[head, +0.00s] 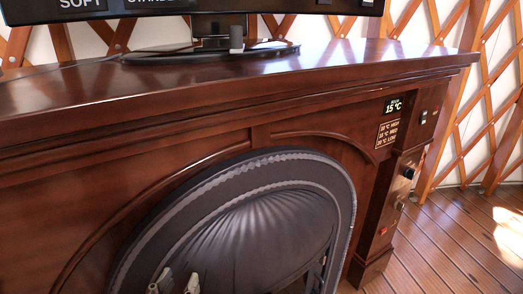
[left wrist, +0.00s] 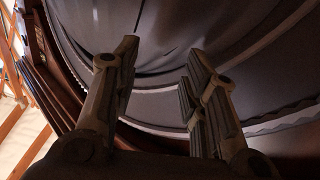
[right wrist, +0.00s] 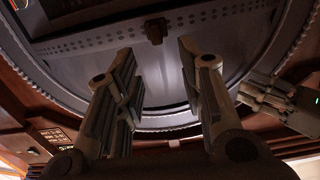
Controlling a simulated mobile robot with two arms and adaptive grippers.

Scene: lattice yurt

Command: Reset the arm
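My left gripper (head: 174,282) shows at the bottom of the head view, in front of the dark arched metal fireplace insert (head: 262,215). In the left wrist view my left gripper (left wrist: 160,70) has its two fingers apart with nothing between them. In the right wrist view my right gripper (right wrist: 158,70) also has its fingers apart and empty, facing the metal insert. Part of another gripper shows at the right edge of the right wrist view. I cannot make out the right gripper in the head view.
A dark wooden fireplace surround (head: 210,118) fills most of the head view. A screen on a black stand (head: 212,52) stands on its top. A small display (head: 393,105) and knobs (head: 408,173) are on its right side. Open plank floor (head: 450,235) lies at the right.

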